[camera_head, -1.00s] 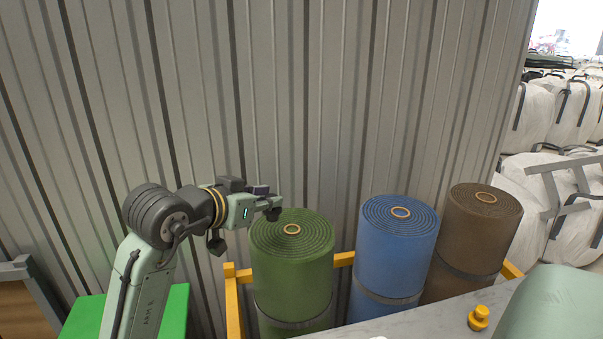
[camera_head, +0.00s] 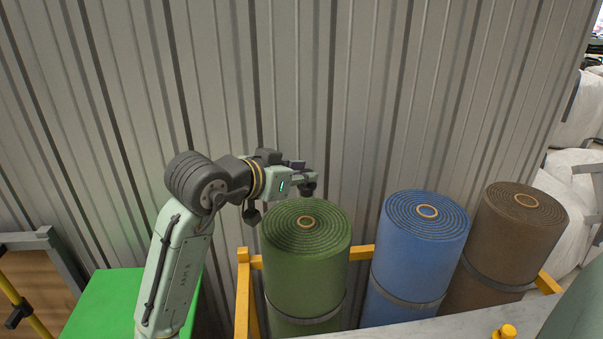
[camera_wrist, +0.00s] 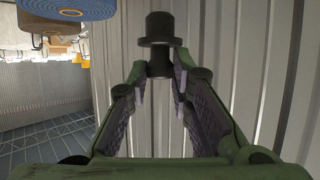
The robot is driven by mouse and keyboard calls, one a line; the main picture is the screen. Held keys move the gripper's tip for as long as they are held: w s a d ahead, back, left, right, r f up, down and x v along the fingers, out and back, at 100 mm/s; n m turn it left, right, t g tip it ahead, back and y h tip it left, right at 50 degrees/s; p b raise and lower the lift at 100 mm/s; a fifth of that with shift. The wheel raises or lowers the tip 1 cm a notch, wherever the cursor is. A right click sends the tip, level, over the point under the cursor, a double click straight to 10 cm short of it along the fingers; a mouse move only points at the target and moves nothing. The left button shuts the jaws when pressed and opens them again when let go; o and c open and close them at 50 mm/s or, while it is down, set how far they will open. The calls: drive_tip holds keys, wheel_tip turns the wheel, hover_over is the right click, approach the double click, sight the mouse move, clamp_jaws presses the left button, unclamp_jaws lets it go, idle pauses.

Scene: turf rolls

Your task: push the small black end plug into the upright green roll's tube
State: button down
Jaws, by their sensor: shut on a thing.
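The green roll (camera_head: 307,265) stands upright in the head view, with a tan-rimmed tube (camera_head: 306,221) at the centre of its top. My gripper (camera_head: 309,180) is over the back part of that roll, apart from the tube opening. In the wrist view my gripper (camera_wrist: 160,75) is shut on the black end plug (camera_wrist: 158,28), which has a wide flange and sticks out beyond the fingertips. In the head view the plug (camera_head: 308,191) is small, dark and partly hidden by the fingers.
A blue roll (camera_head: 420,255) and a brown roll (camera_head: 520,240) stand to the right. A yellow frame (camera_head: 243,290) borders the rolls. A grey counter (camera_head: 430,328) with a yellow knob-like object (camera_head: 504,332) lies in front. A corrugated wall (camera_head: 400,100) rises close behind.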

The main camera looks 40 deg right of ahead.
drive_tip(key=b, duration=0.4)
hover_over(300, 226)
drive_tip(key=shift+f, duration=2.9)
drive_tip(key=shift+f+b, duration=0.9)
drive_tip(key=shift+f, duration=0.75)
drive_tip(key=c, duration=1.3)
unclamp_jaws()
drive_tip(key=shift+c, duration=0.2)
drive_tip(key=v, duration=1.2)
drive_tip(key=shift+s, duration=0.1)
